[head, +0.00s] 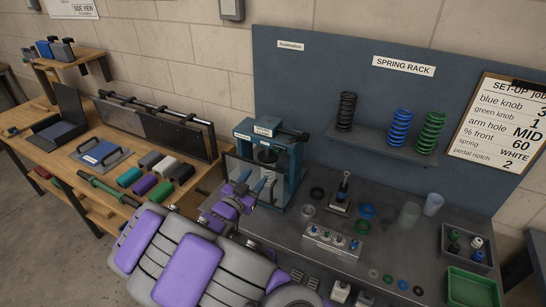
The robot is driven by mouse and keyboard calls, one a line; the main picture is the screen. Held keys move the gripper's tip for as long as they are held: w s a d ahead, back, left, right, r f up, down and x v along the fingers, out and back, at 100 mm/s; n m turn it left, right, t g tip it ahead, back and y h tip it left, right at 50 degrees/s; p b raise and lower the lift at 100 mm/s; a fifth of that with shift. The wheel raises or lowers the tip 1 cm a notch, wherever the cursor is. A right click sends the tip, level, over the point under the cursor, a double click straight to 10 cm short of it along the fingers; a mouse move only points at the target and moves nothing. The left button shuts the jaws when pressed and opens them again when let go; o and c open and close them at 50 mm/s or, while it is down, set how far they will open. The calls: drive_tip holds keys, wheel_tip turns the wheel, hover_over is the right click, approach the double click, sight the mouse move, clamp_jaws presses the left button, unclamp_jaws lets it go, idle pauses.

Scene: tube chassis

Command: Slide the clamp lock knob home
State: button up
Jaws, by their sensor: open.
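A blue clamp press (293,163) stands at the left end of the dark workbench. A black knob on a short rod (293,134) sticks out to the right at its top. A dark round part (267,155) sits inside its frame. I cannot tell for sure which of these is the clamp lock knob. My gripper (254,181) is open in front of the press, below the dark round part and well below the top rod. It appears empty. A clear panel and my arm partly hide the lower front of the press.
A spring rack (385,142) is behind. A green tray (470,287) is at the front right. A wooden bench with coloured rollers (143,184) is at left.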

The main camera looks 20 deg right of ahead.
sight(276, 153)
drive_tip(key=b+x, duration=0.1)
drive_tip(key=x, duration=1.2)
drive_tip(key=shift+w+d, duration=0.15)
drive_tip(key=shift+d, duration=0.05)
clamp_jaws()
idle(0.5)
